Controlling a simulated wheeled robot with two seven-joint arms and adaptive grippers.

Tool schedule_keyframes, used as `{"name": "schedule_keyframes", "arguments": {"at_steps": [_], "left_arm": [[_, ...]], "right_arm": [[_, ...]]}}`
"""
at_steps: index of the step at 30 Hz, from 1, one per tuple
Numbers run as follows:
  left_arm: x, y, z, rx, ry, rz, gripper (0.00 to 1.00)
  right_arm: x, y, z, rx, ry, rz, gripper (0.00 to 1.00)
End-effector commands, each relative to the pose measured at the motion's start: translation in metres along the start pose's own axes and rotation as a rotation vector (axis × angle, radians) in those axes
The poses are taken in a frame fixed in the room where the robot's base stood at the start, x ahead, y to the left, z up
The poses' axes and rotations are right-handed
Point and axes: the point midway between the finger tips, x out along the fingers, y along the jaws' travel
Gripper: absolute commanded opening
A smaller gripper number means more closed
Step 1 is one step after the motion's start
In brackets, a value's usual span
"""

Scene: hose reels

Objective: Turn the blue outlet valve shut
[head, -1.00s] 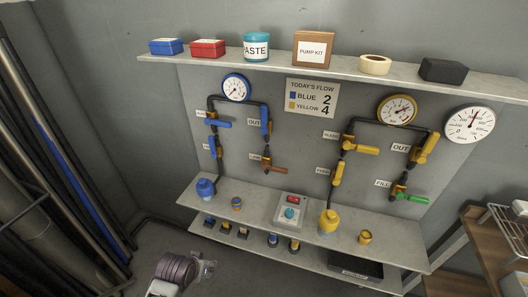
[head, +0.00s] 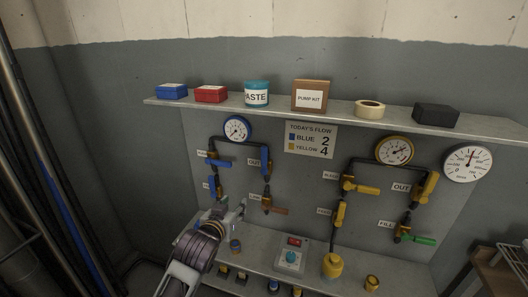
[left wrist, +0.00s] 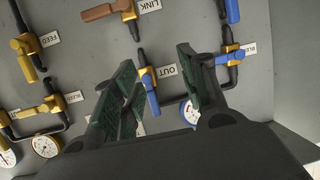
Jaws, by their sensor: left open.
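The blue outlet valve (head: 265,160) is on the wall panel beside an OUT label, below and right of the blue-rimmed gauge. Its blue handle hangs vertically, in line with the dark pipe. In the left wrist view the valve's blue handle (left wrist: 151,92) shows between the spread fingers, with its brass body behind. My left gripper (head: 234,212) is open and empty, below and left of the outlet valve in the head view. It appears apart from the valve. It hides the blue pump on the shelf. My right gripper is not in view.
Other blue-handled valves (head: 216,162) stand left of the outlet valve, and a brown-handled LINK valve (head: 272,209) lies below it. A lower shelf (head: 325,275) carries a control box (head: 290,256) and a yellow pump (head: 333,265). An upper shelf (head: 340,113) juts out above.

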Motion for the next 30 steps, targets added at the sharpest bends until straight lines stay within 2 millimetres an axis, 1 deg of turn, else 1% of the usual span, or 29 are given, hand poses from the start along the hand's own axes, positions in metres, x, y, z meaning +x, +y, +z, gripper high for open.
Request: {"name": "schedule_keyframes", "arguments": {"at_steps": [1,6,9,12,15,18,30], "left_arm": [[0.004,0.005,-0.018,0.005,0.044,0.010,0.43],[0.012,0.023,-0.067,0.015,0.175,0.048,0.43],[0.015,0.033,-0.090,0.021,0.238,0.069,0.43],[0.016,0.040,-0.106,0.025,0.283,0.086,0.43],[0.016,0.044,-0.116,0.027,0.308,0.095,0.43],[0.016,0.045,-0.119,0.028,0.318,0.099,0.43],[0.017,0.046,-0.119,0.028,0.317,0.099,0.43]], "right_arm": [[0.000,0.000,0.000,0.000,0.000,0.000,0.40],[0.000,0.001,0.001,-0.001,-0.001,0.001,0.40],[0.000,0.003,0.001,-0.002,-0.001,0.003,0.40],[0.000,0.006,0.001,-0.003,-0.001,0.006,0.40],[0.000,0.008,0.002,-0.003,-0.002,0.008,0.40],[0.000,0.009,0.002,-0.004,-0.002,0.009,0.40],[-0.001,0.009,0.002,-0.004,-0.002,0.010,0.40]]}}
